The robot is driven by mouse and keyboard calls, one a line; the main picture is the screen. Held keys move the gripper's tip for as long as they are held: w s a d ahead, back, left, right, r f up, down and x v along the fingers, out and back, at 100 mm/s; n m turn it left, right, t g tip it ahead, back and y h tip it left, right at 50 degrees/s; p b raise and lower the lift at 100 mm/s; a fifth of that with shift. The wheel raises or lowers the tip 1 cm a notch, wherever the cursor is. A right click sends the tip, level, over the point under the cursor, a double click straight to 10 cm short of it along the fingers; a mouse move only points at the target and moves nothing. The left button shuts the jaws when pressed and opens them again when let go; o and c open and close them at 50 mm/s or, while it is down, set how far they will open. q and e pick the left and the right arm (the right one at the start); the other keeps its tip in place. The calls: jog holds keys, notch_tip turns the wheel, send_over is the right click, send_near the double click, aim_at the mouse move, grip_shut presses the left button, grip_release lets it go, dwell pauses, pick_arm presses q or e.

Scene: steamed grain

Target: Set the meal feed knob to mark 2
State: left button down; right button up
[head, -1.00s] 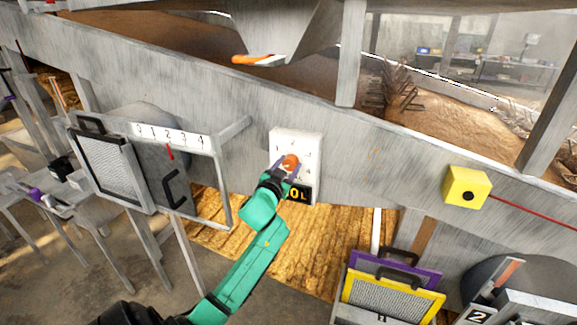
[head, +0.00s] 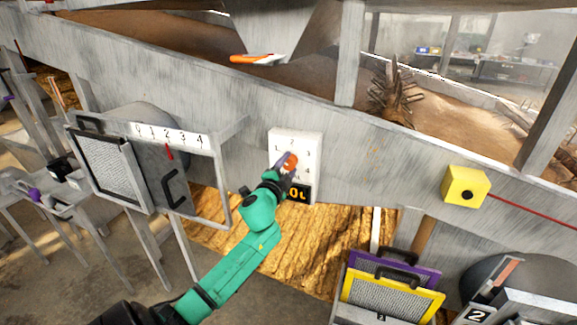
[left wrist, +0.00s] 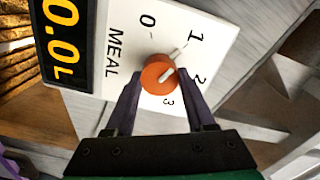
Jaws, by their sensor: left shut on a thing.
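The orange meal feed knob (head: 290,160) sits on a white panel (head: 308,142) fixed to the grey trough wall. Marks 0, 1, 2 and 3 and the word MEAL show on the panel (left wrist: 125,30). My left gripper (head: 286,164) is shut on the knob, with a purple finger on each side. A black display (left wrist: 62,40) beside the marks reads 0.0L. My right gripper is not in view.
A gate with a 0–4 scale (head: 170,135) stands left of the panel. A yellow box (head: 466,187) with a red line is on the wall to the right. Purple and yellow framed screens (head: 395,290) stand below right. An orange-handled scoop (head: 255,58) is above.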

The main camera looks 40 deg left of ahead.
pick_arm(q)
jog(key=m, duration=1.2)
jog(key=shift+a+p, duration=0.1)
jog(key=shift+p, duration=0.3)
jog(key=shift+m, duration=0.3)
jog(key=c, duration=0.6)
grip_release()
jog(key=o, duration=0.3)
jog(key=shift+f, duration=0.1)
jog(key=shift+o, duration=0.2)
